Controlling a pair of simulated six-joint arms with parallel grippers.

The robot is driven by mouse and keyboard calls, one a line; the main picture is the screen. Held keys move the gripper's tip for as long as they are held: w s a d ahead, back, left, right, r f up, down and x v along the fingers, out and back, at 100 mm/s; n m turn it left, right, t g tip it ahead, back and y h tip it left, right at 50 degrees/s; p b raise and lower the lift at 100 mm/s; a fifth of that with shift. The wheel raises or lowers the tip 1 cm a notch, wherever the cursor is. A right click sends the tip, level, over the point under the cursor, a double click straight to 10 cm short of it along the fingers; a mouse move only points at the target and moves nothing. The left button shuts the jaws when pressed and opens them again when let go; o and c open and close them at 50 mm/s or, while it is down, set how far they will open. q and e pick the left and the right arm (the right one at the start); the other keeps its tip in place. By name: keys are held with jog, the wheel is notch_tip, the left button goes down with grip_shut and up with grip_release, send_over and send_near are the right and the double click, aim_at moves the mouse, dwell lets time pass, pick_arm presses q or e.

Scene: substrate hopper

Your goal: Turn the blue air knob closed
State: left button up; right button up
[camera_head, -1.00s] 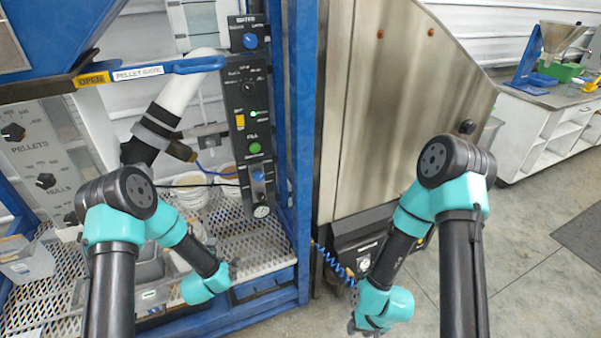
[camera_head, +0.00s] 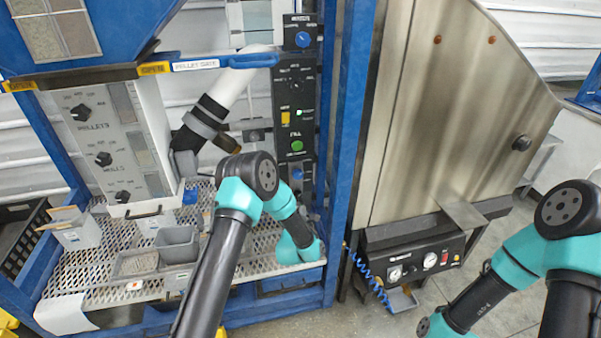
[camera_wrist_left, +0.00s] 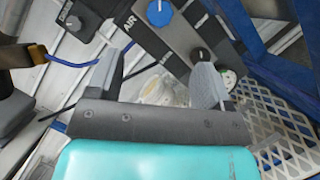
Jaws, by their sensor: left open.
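The blue air knob (camera_wrist_left: 159,12) sits beside the AIR label on a dark panel at the top of the left wrist view. In the head view it shows low on the black control panel (camera_head: 297,173), partly behind my left arm. My left gripper (camera_wrist_left: 158,82) is open and empty. Its fingers are apart from the knob, which lies beyond them toward the top of the wrist view. A black knob (camera_wrist_left: 200,54) and a round gauge (camera_wrist_left: 229,80) are near the right finger. My left fingers are hidden in the head view.
Another blue knob (camera_head: 303,39) is at the panel's top, with a green button (camera_head: 297,146) lower down. A blue post (camera_head: 345,130) stands just right of the panel. The perforated shelf (camera_head: 80,275) holds grey bins (camera_head: 177,246). A hose (camera_head: 225,95) is left of the panel.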

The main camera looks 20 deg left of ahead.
aim_at(299, 176)
pick_arm(q)
jog(key=x, duration=1.6)
jog(key=shift+w+r, duration=0.2)
jog(key=shift+w, duration=0.15)
jog(key=shift+c, duration=0.3)
jog(key=c, duration=0.9)
